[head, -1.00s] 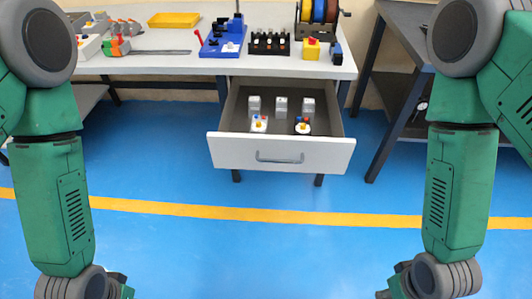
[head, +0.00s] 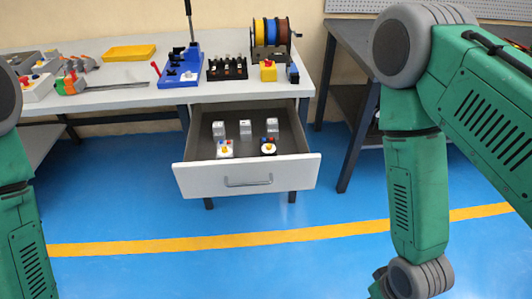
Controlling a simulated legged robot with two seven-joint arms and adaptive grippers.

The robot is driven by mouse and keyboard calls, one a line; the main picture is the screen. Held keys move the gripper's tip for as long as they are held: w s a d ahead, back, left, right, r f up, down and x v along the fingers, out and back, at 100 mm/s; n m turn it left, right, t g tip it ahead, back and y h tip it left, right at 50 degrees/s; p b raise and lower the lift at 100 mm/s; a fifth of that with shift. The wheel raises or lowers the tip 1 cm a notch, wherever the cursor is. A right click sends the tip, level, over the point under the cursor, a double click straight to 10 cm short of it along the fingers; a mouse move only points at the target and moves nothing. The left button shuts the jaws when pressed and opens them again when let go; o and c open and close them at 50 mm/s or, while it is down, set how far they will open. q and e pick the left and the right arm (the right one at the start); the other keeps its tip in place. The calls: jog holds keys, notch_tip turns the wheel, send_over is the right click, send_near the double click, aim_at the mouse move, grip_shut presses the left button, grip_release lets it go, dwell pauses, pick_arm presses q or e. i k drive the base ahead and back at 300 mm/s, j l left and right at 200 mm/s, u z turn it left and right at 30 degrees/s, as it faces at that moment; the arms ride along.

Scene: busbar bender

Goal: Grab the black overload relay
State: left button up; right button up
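I cannot pick out a black overload relay with certainty; the small parts are too coarse to identify. An open drawer (head: 205,181) under the workbench holds three light grey blocks (head: 245,130) at the back. In front of them are two small white pieces with red, blue and yellow parts, one on the left (head: 225,153) and one on the right (head: 269,150). A small dark blue and black piece (head: 292,74) stands at the bench's right end. Neither gripper shows; my arms hang down past the picture's lower edge, well in front of the drawer.
The workbench (head: 120,98) carries a black rack (head: 227,70), a blue tool (head: 180,70), a yellow box (head: 268,71), wire spools (head: 271,32) and a yellow tray (head: 130,53). Another table (head: 357,40) stands right. The blue floor before the drawer is clear.

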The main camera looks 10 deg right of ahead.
aim_at(264, 152)
jog(key=i+j+z, duration=0.15)
jog(key=i+j, duration=0.25)
jog(key=i+j+z, duration=0.2)
jog(key=i+j, duration=0.15)
jog(key=j, duration=0.2)
